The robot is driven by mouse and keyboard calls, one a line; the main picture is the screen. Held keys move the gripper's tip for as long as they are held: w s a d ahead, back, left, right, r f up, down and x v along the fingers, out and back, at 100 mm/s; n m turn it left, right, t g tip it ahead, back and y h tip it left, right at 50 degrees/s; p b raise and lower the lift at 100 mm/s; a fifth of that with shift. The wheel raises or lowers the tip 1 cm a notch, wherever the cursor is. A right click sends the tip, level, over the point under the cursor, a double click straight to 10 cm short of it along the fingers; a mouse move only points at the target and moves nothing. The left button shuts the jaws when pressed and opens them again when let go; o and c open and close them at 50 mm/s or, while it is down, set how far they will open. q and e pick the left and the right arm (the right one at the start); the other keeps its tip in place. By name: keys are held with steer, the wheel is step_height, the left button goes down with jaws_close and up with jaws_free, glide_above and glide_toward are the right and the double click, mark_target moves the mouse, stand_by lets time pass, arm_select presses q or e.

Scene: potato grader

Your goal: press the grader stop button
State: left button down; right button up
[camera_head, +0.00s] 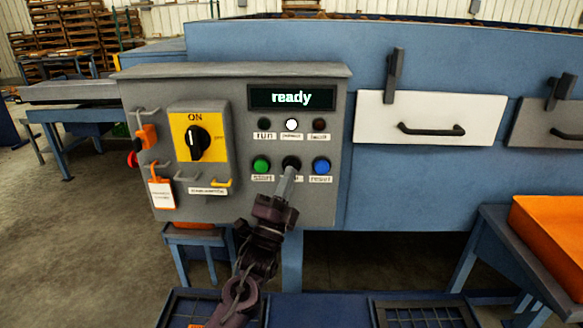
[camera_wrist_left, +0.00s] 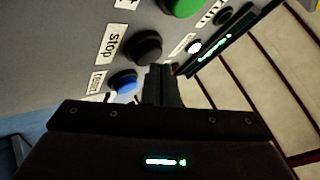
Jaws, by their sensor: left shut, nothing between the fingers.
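The black stop button (camera_head: 291,162) is the middle one of the row of three on the grey control panel (camera_head: 240,215). In the left wrist view the stop button (camera_wrist_left: 143,47) stands out of the panel beside its white "stop" label (camera_wrist_left: 110,44). My left gripper (camera_head: 287,172) is shut and empty, its fingertips in front of the panel at the stop button's lower edge. In the left wrist view the fingertips (camera_wrist_left: 160,72) show close beside the button; I cannot tell whether they touch it. My right gripper is not in view.
A green button (camera_head: 261,165) and a blue reset button (camera_head: 321,166) flank the stop button closely. The display (camera_head: 291,97) reads "ready"; the middle lamp (camera_head: 291,124) is lit white. A rotary switch (camera_head: 198,143) is at ON. Tags hang on hooks at the left.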

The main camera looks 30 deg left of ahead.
arm_select(q)
steer(key=shift+s+d, duration=0.25)
steer(key=shift+s, duration=0.2)
steer(key=s+d, duration=0.1)
steer(key=s+p, duration=0.1)
steer(key=s+d, duration=0.1)
steer(key=s, duration=0.1)
steer(key=shift+s+d+p, duration=0.1)
steer(key=shift+d+p, duration=0.2)
stand_by(0.9)
